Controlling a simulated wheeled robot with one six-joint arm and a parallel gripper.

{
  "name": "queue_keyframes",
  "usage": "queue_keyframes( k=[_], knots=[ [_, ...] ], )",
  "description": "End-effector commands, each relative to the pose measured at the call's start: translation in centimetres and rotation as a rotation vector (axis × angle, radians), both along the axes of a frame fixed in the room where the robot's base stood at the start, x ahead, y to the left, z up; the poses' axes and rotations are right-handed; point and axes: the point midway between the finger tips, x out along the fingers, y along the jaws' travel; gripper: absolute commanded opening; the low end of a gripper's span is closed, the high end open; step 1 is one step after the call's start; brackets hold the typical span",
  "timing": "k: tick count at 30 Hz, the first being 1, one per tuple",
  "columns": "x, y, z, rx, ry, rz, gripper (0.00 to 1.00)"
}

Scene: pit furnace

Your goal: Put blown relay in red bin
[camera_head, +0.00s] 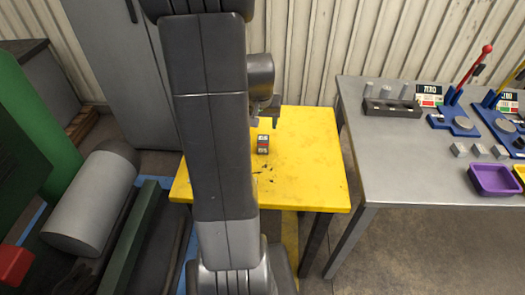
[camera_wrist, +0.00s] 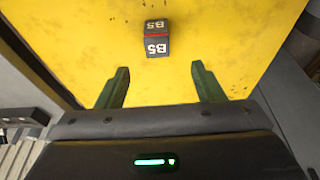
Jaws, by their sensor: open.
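A small dark relay block (camera_head: 263,143) with a red band and white lettering sits on the yellow table. In the wrist view the relay (camera_wrist: 157,38) reads "B5" on two faces and lies ahead of the fingertips, roughly centred between them. My gripper (camera_wrist: 159,72) is open and empty, with its two green fingers apart. In the head view my gripper (camera_head: 265,122) is just above and beyond the relay, partly hidden by my arm. No red bin is clearly in view; a red object (camera_head: 14,264) shows at the lower left edge.
The yellow table (camera_head: 310,165) is otherwise bare. A grey table (camera_head: 400,150) on the right holds a purple tray (camera_head: 495,179), a lever press (camera_head: 458,118) and small grey blocks. A grey cabinet (camera_head: 125,60) and green machinery (camera_head: 30,130) stand on the left.

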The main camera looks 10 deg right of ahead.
Motion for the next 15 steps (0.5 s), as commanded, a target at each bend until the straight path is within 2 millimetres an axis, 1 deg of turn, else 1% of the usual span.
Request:
queue_keyframes(
  k=[3,9,15],
  knots=[
    [0.4,-0.1,-1.9,0.001,0.007,0.0,0.62],
    [1.2,-0.4,-5.1,0.002,0.007,-0.001,0.62],
    [1.8,-0.6,-7.0,0.002,0.005,-0.001,0.62]
  ],
)
